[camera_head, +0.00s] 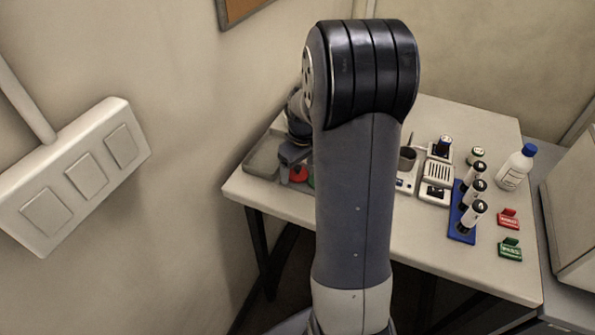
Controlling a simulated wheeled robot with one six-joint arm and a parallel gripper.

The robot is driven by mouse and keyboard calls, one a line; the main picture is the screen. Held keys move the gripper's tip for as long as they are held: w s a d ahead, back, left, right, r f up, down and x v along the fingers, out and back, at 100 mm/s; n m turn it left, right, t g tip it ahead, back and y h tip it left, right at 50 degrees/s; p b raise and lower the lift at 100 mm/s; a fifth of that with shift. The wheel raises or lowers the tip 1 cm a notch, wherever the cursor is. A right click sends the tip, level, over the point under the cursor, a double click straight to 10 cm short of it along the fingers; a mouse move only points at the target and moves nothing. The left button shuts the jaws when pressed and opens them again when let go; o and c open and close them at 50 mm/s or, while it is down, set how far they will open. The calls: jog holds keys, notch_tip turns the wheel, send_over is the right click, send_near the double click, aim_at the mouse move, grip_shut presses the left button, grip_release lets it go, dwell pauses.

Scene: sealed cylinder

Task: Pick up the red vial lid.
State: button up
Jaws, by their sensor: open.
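A small round red object (298,174), which looks like the red vial lid, sits on the left part of the table, just right of a shallow grey tray. My gripper (293,158) is just above and behind it in the picture, beside my large upright arm link. The gripper is small and partly hidden by the arm; it is open. I cannot tell whether it touches the red lid. A green object (311,182) beside the lid is mostly hidden behind my arm.
The table (400,245) also holds the shallow tray (262,158), a dark cup (407,158), grey devices (437,172), a blue rack (461,222) with black-capped vials, a white bottle (515,168), and red (508,219) and green (510,250) clips. A wall stands close on the left.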

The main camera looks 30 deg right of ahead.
jog(key=shift+f, duration=0.2)
jog(key=c, duration=1.1)
jog(key=shift+o, duration=0.2)
jog(key=shift+r, duration=0.1)
